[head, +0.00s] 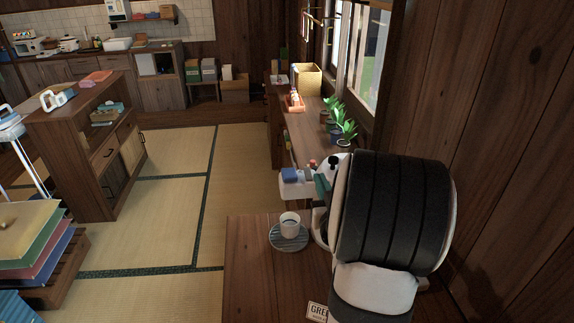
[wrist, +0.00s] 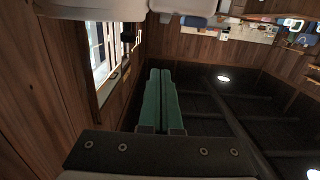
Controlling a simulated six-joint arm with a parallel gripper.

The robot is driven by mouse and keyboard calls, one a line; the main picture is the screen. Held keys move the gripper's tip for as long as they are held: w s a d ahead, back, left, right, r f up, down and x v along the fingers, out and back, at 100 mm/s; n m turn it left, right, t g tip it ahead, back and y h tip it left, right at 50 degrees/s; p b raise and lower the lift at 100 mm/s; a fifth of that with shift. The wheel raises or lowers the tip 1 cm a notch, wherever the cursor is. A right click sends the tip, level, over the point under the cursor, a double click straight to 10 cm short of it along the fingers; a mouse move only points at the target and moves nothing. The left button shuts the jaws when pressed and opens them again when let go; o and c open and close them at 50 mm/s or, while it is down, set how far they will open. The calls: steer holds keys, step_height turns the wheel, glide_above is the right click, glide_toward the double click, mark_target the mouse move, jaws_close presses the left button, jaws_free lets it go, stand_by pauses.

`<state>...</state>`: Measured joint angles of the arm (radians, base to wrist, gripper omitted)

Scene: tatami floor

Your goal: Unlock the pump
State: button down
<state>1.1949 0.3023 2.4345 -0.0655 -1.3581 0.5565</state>
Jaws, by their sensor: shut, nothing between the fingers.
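The pump appears to be the white rounded dispenser (head: 320,228) on the wooden table; my arm hides most of it in the head view. A large white curved surface (wrist: 95,9) at the top edge of the wrist view may be its upper part. Its lock cannot be made out. My gripper (head: 321,185) shows a little green by the dispenser's upper part, mostly hidden behind my arm. In the wrist view my gripper (wrist: 160,72) has its green fingers together, with nothing between them. I cannot tell whether it touches the dispenser.
A white cup (head: 290,222) stands on a round grey drip tray (head: 289,242) left of the dispenser. A sign (head: 318,312) lies at the front. Behind are a white tray with a blue item (head: 290,175) and potted plants (head: 343,130). The wooden wall is close on the right.

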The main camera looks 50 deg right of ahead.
glide_above(310, 176)
steer(key=v, duration=0.2)
steer(key=shift+f, duration=0.25)
steer(key=f, duration=0.2)
steer(key=w+d+f, duration=0.1)
steer(key=shift+f, duration=0.1)
steer(key=shift+w+f, duration=0.1)
steer(key=shift+f, duration=0.3)
steer(key=shift+w+d+f+g+y, duration=0.15)
steer(key=shift+w+f+g+y, duration=0.05)
steer(key=shift+g+y, duration=0.4)
steer(key=shift+f, duration=0.1)
step_height(310, 176, up, 5)
steer(key=shift+f, duration=0.2)
steer(key=r+v, duration=0.2)
steer(key=v, duration=0.7)
steer(key=shift+d, duration=0.2)
